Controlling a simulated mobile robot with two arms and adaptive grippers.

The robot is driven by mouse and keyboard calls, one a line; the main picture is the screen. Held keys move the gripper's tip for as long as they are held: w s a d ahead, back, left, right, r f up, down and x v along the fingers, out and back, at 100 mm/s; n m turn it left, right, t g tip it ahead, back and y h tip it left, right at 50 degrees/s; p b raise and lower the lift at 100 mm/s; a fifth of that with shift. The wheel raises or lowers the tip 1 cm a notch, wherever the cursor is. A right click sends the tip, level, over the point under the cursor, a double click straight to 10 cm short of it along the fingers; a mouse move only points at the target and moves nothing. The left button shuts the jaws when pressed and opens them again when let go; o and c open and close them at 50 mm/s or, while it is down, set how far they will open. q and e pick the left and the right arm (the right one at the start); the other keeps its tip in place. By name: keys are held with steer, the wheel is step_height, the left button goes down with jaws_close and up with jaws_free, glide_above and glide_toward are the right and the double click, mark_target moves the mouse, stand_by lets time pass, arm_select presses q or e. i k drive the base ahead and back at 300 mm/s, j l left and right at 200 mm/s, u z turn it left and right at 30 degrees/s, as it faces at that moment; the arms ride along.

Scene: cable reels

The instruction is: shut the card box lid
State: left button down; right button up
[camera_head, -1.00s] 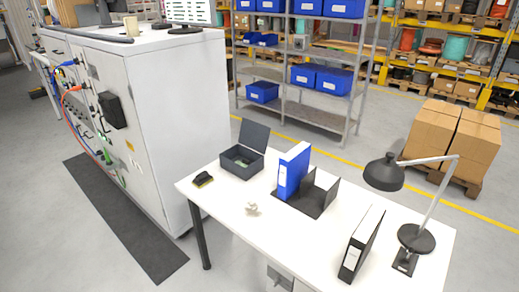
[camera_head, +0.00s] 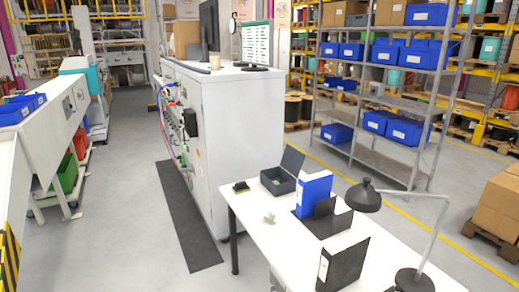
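The card box (camera_head: 278,182) is a small dark grey box at the far left part of the white table. Its lid (camera_head: 292,160) stands open, tilted up from the box's right side. Something greenish lies inside, too small to make out. Neither of my grippers shows in the head view.
The white table (camera_head: 252,210) also bears a stapler-like black item (camera_head: 241,187), a small pale object (camera_head: 269,218), a blue binder (camera_head: 313,195) in a dark holder, a black binder (camera_head: 341,264) and a desk lamp (camera_head: 363,196). A white cabinet (camera_head: 243,130) stands behind.

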mark_target(293, 160)
steer(key=l+u, duration=0.15)
steer(key=l, duration=0.6)
steer(key=k+l+u, duration=0.15)
steer(key=l, duration=0.6)
steer(key=l+u, duration=0.2)
steer(key=l, duration=0.55)
steer(key=l+u, duration=0.15)
steer(key=l, duration=0.7)
steer(key=l+u, duration=0.2)
steer(key=l, duration=0.65)
steer(key=l+u, duration=0.15)
steer(key=l, duration=0.75)
steer(key=k+l+u, duration=0.15)
steer(key=l, duration=0.65)
steer(key=l+u, duration=0.35)
steer(key=l, duration=1.35)
